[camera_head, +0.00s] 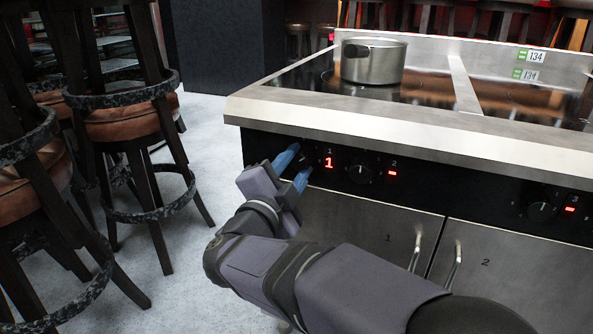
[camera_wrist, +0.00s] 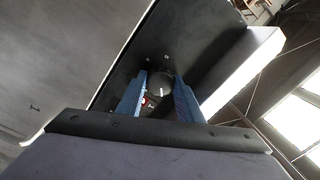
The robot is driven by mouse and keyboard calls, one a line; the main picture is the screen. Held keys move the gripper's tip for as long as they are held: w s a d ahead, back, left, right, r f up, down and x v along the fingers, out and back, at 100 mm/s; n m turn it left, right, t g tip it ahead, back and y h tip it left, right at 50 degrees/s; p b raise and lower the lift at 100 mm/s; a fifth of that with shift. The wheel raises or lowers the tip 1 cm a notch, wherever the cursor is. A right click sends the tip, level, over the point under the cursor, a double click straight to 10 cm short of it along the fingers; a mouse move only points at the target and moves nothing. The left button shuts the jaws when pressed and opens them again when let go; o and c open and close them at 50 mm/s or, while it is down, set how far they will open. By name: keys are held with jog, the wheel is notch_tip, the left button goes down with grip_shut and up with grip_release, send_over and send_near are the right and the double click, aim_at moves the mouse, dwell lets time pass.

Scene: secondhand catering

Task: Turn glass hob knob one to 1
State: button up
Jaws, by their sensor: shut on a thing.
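Glass hob knob one (camera_wrist: 160,88) is a round dark knob with a white pointer line on the black front panel, seen in the wrist view. My gripper (camera_head: 294,164) is at the left end of that panel, its blue fingers on either side of the knob; it also shows in the wrist view (camera_wrist: 160,82). It is shut on the knob. In the head view the fingers hide the knob. A lit red display (camera_head: 328,163) just right of the fingers reads 1.
Knob two (camera_head: 360,174) sits to the right, with another knob (camera_head: 542,211) farther along. A steel pot (camera_head: 373,61) stands on the hob above. Cupboard doors with upright handles (camera_head: 415,250) are below. Bar stools (camera_head: 130,125) stand at the left, with open floor between.

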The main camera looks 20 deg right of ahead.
dwell(0.3)
jog(key=o, duration=0.8)
jog(key=shift+c, duration=0.2)
jog(key=p+v, duration=0.1)
jog(key=v, duration=0.6)
jog(key=shift+s+p, duration=0.15)
jog(key=shift+p, duration=0.2)
jog(key=shift+a, duration=0.1)
